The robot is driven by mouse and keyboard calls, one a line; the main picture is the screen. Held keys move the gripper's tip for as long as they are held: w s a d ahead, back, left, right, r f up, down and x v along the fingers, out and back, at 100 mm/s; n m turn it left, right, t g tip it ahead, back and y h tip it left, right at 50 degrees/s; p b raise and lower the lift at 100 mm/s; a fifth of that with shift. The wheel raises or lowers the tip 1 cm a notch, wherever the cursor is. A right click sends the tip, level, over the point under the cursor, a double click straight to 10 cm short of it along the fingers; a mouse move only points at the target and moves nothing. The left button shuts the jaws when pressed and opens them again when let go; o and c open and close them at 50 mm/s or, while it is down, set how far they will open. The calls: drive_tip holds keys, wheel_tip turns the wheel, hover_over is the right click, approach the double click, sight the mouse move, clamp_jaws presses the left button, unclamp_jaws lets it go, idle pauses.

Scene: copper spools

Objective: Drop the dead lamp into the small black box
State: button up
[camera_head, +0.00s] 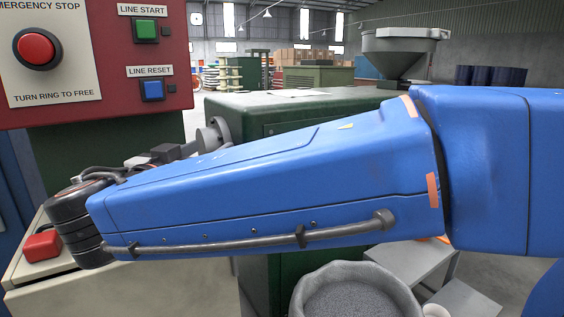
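My blue arm stretches across the middle of the view and hides much behind it. Its black ringed wrist shows at the far left. Dark grey blocks that may be part of my gripper (157,154) show just above the arm's left end; fingertips cannot be made out, so I cannot tell whether it is open or shut. I see no small black box and nothing I can identify as the dead lamp. A red rounded block (42,245) is on a cream surface (130,283) at lower left, beside the wrist; I cannot tell what it is.
A red control panel (178,55) stands at upper left with a red emergency stop (36,49), a green button (145,30) and a blue button (152,90). A green machine (290,105) stands behind my arm. A grey tub of granules (356,298) is below it.

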drive_tip(key=shift+s, duration=0.1)
drive_tip(key=v, duration=1.7)
drive_tip(key=shift+a, duration=0.15)
drive_tip(key=shift+s, duration=0.2)
